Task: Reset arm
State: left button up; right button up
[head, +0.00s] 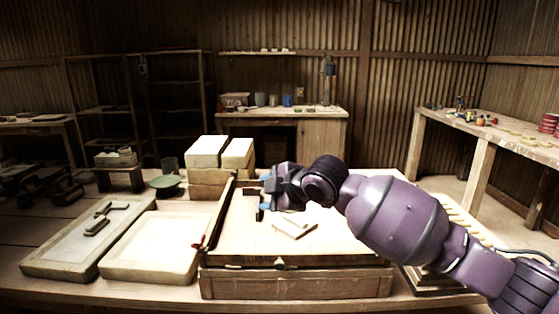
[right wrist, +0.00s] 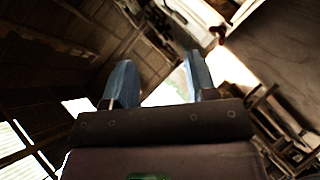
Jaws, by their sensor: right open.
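My right arm is purple and reaches in from the lower right in the head view, over the tile press (head: 296,283). Its gripper (head: 264,197) points left, above the left part of the press's pale top, near the upright dark edge (head: 220,212) at the press's left side. The two blue fingers are apart with nothing between them. In the right wrist view the same gripper (right wrist: 160,78) shows its blue fingers spread, with a tilted view of the room beyond. A pale tile-like piece (head: 295,229) lies on the press top below the wrist. My left gripper is not seen.
Two shallow pale trays (head: 152,266) lie left of the press; the far-left one holds small dark tools (head: 97,226). Pale blocks (head: 207,151) are stacked behind the press, beside a green dish (head: 165,184). A slatted rack (head: 462,222) stands at right, partly behind my arm.

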jog(key=s+d+f+m+t+h+p, duration=0.45)
jog(key=s+d+f+m+t, duration=0.25)
jog(key=s+d+f+m, duration=1.1)
pick_arm(q)
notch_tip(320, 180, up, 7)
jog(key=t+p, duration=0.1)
jog(key=p, duration=0.1)
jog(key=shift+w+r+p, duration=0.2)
jog(key=shift+p, duration=0.1)
pick_arm(e)
jog(key=s+d+f+m+g+h, duration=0.1)
jog(key=s+d+f, duration=0.3)
jog(key=s, duration=0.5)
jog(key=s+d+f+g+h, duration=0.2)
jog(key=s+d+f, duration=0.1)
jog(key=s, duration=0.6)
jog(key=s+d+f+m+g+h, duration=0.1)
jog(key=s+d+f, duration=0.3)
jog(key=s, duration=0.5)
notch_tip(320, 180, down, 2)
jog(key=shift+s+d+f+m+g, duration=0.1)
jog(key=shift+s+d+m+g, duration=0.2)
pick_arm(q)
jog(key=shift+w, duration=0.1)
pick_arm(e)
jog(key=shift+h, duration=0.25)
